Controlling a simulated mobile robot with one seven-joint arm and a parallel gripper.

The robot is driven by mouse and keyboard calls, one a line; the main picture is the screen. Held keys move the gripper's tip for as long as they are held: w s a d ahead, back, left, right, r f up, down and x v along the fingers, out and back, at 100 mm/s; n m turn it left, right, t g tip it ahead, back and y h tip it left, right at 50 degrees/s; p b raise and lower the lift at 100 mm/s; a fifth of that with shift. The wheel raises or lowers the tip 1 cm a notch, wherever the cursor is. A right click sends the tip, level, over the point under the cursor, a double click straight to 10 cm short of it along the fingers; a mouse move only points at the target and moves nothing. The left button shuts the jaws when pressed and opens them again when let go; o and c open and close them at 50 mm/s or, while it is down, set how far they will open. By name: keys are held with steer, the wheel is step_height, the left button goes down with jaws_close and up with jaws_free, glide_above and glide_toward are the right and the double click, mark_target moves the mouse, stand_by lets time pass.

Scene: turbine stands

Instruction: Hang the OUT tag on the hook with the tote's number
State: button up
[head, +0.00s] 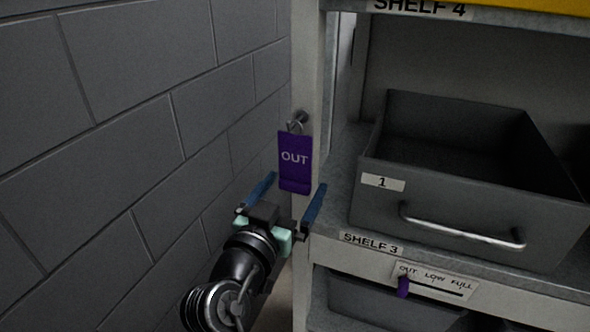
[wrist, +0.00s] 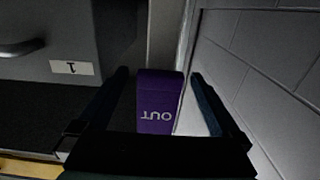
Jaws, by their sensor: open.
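The purple OUT tag (head: 294,158) hangs by a ring from a hook (head: 300,119) on the rack's upright post in the head view. My gripper (head: 292,188) is open just in front of the tag's lower part, one blue finger to each side. In the wrist view, the tag (wrist: 157,105) shows upside down between the two dark fingers (wrist: 158,85), with space on both sides. The grey tote (head: 450,205) on shelf 3 bears a white label with the number 1 (head: 382,182); it also shows in the wrist view (wrist: 72,68).
A grey block wall (head: 120,130) runs close on the left. The rack post (head: 310,70) stands beside the tag. Below shelf 3, a plate (head: 436,282) reads OUT, LOW, FULL, with a purple slider (head: 403,285) under OUT. Another bin (head: 385,305) sits below.

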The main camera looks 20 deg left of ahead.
steer(key=shift+b, duration=0.35)
stand_by(0.3)
jaws_close()
stand_by(0.5)
